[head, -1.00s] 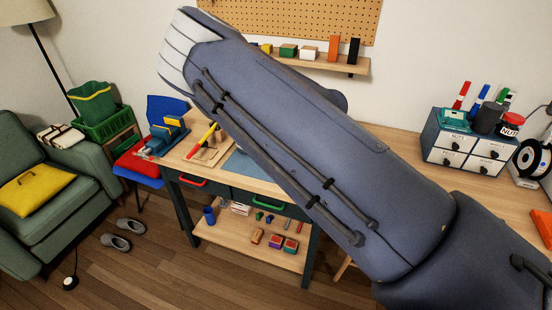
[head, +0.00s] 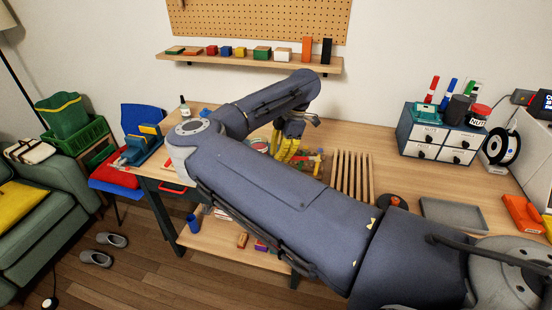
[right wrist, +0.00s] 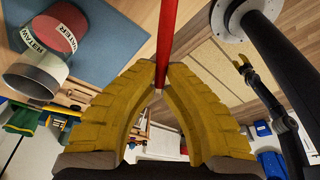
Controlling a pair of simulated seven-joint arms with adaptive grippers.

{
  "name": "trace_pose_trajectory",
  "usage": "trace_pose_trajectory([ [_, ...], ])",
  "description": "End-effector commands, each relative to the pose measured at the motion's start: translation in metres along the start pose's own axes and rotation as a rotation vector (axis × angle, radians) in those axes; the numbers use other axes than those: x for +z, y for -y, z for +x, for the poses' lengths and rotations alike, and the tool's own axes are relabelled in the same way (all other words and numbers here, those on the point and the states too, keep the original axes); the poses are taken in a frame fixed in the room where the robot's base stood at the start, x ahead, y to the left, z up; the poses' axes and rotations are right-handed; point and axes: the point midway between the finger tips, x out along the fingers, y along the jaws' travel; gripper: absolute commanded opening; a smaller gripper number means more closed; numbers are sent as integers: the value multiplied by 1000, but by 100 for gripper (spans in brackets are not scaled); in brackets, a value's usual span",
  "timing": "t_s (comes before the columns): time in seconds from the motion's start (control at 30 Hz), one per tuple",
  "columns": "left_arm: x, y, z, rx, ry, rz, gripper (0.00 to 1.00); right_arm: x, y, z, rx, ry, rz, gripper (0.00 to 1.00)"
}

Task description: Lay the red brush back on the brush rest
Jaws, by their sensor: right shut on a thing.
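My right gripper (head: 285,156) is over the worktable, its yellow fingers partly hidden behind my arm in the head view. In the right wrist view, the right gripper (right wrist: 162,76) has its yellow fingers closed on the lower end of the red brush (right wrist: 168,32). The brush's red shaft runs up out of that picture. I cannot single out the brush rest with certainty; my arm hides part of the table in the head view.
A cup marked WATER (right wrist: 52,33) stands close to the fingers on the left in the right wrist view. A slatted wooden rack (head: 352,172) and a grey tray (head: 452,215) are on the table to the right. Dark jointed parts cross the wrist view's right side.

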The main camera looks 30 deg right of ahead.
Motion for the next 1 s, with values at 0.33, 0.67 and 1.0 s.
trace_pose_trajectory([
  [0.33,0,0,0,0,0,0,44,49,-32,-4,-77,132,-312,0],
  [0.67,0,0,0,0,0,0,44,62,-58,22,-120,260,-786,0],
  [1.0,0,0,0,0,0,0,44,52,-66,37,-118,290,-964,0],
])
